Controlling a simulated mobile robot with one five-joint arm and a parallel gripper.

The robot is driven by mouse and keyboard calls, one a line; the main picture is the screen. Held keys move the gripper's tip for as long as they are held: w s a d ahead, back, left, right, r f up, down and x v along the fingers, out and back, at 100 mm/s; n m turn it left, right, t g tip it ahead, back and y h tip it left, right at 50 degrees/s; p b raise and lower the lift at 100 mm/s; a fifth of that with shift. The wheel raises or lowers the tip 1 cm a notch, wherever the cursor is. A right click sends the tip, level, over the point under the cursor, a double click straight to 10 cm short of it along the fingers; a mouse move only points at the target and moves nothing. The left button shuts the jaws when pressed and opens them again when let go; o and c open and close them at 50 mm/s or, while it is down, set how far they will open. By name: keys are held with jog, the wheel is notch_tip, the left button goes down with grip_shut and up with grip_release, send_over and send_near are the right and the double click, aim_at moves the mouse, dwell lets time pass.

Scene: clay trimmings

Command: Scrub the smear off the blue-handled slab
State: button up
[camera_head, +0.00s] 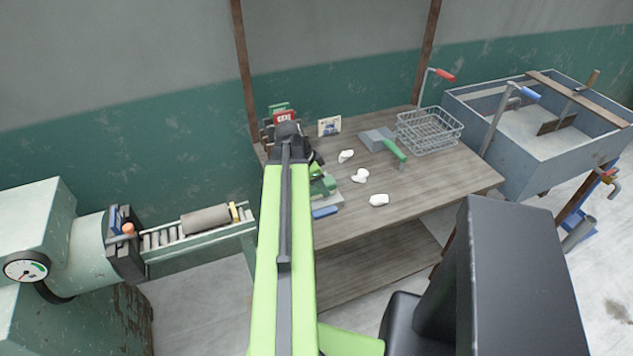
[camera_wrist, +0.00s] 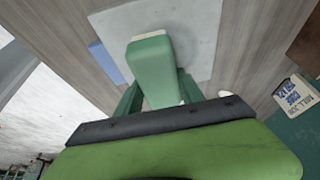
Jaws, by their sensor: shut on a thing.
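The grey slab (camera_wrist: 205,20) lies on the table with its blue handle (camera_wrist: 104,62) at the left in the wrist view. In the head view, the blue handle (camera_head: 325,212) shows just right of my arm, with part of the slab (camera_head: 334,199) above it. My gripper (camera_wrist: 158,95) is shut on a green block (camera_wrist: 152,65), held over the slab. I cannot tell whether the block touches the slab. A second grey slab (camera_head: 373,139) with a green handle (camera_head: 395,150) lies farther back.
Several white clay lumps (camera_head: 379,200) lie right of the blue-handled slab. A wire basket (camera_head: 430,130) stands at the table's back right, beside a grey sink (camera_head: 540,140). Small boxes (camera_head: 329,126) stand at the back. The table's front right is clear.

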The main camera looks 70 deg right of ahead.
jog(key=shift+s+a, duration=0.2)
jog(key=shift+a, duration=0.1)
jog(key=shift+s+d, duration=0.7)
jog(key=shift+w+d, duration=1.3)
jog(key=shift+d, duration=0.25)
jog(key=shift+w+d, duration=1.3)
jog(key=shift+d, duration=0.25)
jog(key=shift+r, duration=0.1)
notch_tip(320, 180, up, 6)
jog(key=p, duration=0.6)
notch_tip(320, 180, up, 3)
jog(key=p, duration=0.3)
